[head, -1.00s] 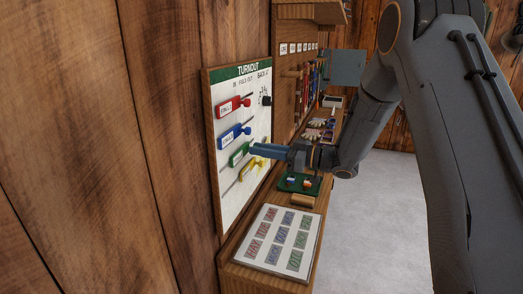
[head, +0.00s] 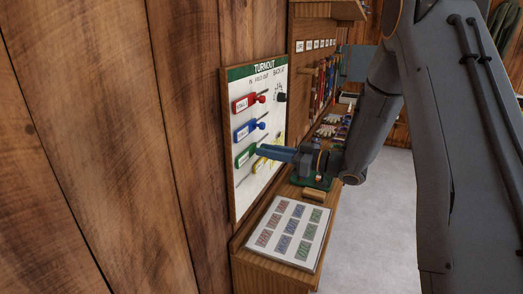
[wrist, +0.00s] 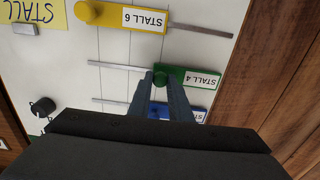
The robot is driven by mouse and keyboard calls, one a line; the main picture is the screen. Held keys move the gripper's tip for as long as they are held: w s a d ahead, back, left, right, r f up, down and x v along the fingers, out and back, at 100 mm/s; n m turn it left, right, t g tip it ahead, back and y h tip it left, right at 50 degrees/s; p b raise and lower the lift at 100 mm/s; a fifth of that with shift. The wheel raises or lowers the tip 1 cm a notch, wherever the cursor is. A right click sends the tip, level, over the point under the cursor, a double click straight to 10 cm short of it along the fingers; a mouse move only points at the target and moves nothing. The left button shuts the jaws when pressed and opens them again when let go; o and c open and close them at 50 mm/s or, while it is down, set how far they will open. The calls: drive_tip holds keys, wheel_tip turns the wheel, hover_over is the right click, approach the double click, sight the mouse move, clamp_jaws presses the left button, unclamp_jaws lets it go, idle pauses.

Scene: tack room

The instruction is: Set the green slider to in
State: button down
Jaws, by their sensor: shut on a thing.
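The green slider (wrist: 193,79), labelled STALL 4, is on the white TURNOUT board (head: 239,200). In the wrist view the board appears upside down. My gripper (wrist: 160,84) has its two blue-grey fingers closed around the slider's round green knob. In the head view my fingers hide the knob, and the green plate (head: 242,159) shows just left of them. The slider sits at the left, IN end of its slot, roughly in line with the red slider (head: 241,104) and blue slider (head: 242,132) above. Its bare slot stretches toward OUT.
The yellow slider (wrist: 117,16), labelled STALL 6, is farther toward OUT in the slot below. A black dial (head: 281,97) is at the board's right. A bench with a card of coloured labels (head: 292,234) lies beneath, and a wooden wall stands to the left.

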drive_tip(key=shift+s+a, duration=0.1)
drive_tip(key=shift+s, duration=0.05)
drive_tip(key=c, duration=1.6)
unclamp_jaws()
drive_tip(key=shift+s, duration=0.1)
drive_tip(key=shift+c, duration=0.2)
drive_tip(key=b+v, duration=0.2)
drive_tip(key=v, duration=0.5)
drive_tip(key=shift+d, duration=0.4)
drive_tip(key=shift+s, duration=0.15)
